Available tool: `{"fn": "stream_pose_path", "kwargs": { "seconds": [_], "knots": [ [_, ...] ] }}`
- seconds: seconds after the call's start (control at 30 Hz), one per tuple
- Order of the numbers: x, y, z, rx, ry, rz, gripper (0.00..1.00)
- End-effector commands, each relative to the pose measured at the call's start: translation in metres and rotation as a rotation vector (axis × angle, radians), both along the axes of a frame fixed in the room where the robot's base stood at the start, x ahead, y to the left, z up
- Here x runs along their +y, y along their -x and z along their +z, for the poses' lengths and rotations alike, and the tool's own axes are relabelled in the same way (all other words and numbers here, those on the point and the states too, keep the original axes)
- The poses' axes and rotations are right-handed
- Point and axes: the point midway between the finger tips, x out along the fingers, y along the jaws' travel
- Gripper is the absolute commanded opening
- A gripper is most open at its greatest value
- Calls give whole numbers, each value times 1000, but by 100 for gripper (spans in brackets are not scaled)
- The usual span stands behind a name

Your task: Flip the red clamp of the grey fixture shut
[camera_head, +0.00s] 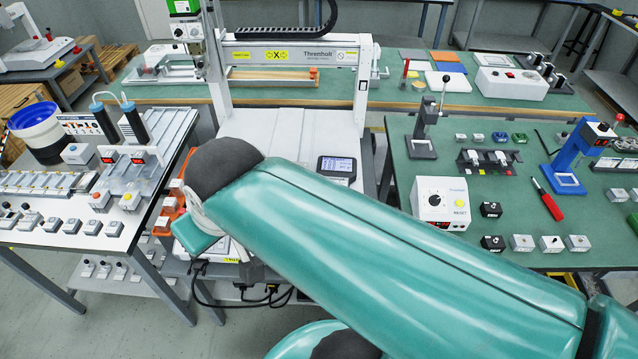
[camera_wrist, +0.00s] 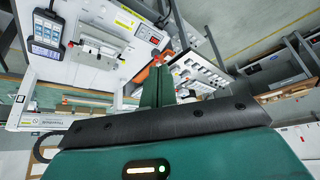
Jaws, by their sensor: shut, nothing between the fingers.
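In the wrist view, a grey metal fixture (camera_wrist: 100,48) lies on the white bed of the gantry machine, at the upper left. In the head view my own green arm crosses the front of the bed, and I cannot see the fixture there. My gripper (camera_wrist: 158,84) is shut and empty, its green fingers together in the middle of the wrist view. In that picture it is right of and below the fixture, apart from it.
A handheld pendant (camera_wrist: 46,33) lies beside the fixture; it also shows in the head view (camera_head: 337,167). The gantry frame (camera_head: 290,54) spans the bed. The right green table (camera_head: 470,172) carries a control box (camera_head: 440,203) and tools.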

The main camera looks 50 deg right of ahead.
Motion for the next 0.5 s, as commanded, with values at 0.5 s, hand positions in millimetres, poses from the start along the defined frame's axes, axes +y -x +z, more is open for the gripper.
{"fn": "stream_pose_path", "kwargs": {
  "seconds": [0.5],
  "knots": [
    [-82,-73,-8,195,-85,16,0]
  ]
}}
